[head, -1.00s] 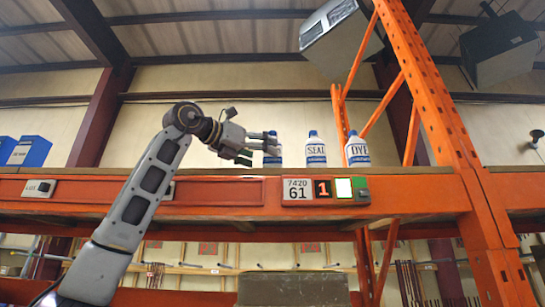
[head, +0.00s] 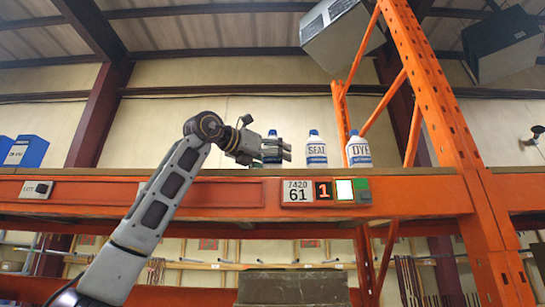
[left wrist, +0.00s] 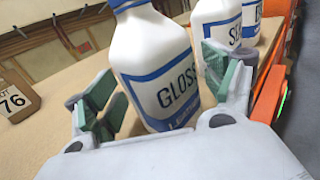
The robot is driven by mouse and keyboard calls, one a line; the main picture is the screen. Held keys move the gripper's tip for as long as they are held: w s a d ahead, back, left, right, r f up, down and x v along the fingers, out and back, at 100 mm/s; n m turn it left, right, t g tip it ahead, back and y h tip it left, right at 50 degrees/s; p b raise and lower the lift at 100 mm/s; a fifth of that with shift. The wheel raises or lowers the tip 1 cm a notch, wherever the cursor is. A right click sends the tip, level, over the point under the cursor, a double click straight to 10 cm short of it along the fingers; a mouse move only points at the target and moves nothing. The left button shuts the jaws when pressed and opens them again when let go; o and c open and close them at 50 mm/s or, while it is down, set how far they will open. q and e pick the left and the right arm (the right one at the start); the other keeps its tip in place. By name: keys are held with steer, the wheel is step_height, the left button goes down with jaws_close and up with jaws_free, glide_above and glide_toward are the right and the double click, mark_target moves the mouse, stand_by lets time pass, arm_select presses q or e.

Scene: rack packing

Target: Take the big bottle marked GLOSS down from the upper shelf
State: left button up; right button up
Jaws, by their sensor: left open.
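The big white and blue bottle marked GLOSS (left wrist: 160,70) stands upright on the upper shelf (left wrist: 60,95). In the left wrist view it is between the two green-padded fingers of my left gripper (left wrist: 168,95), which is open, with a gap visible at its left side. In the head view my left gripper (head: 280,148) hides most of the GLOSS bottle (head: 272,135); only its blue cap and a little of its body show. My right gripper is in neither view.
Bottles marked SEAL (head: 316,152) and DYE (head: 358,152) stand close to the right on the same shelf. An orange upright (head: 440,100) rises at the right. Blue bins (head: 27,152) stand at the far left. The shelf's orange front beam (head: 230,195) runs below.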

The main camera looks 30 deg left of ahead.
arm_select(q)
steer(key=c, duration=1.3)
steer(key=shift+r, duration=0.25)
steer(key=shift+r, duration=1.55)
steer(key=b+v, duration=0.4)
steer(key=v, duration=1.4)
steer(key=shift+a, duration=0.1)
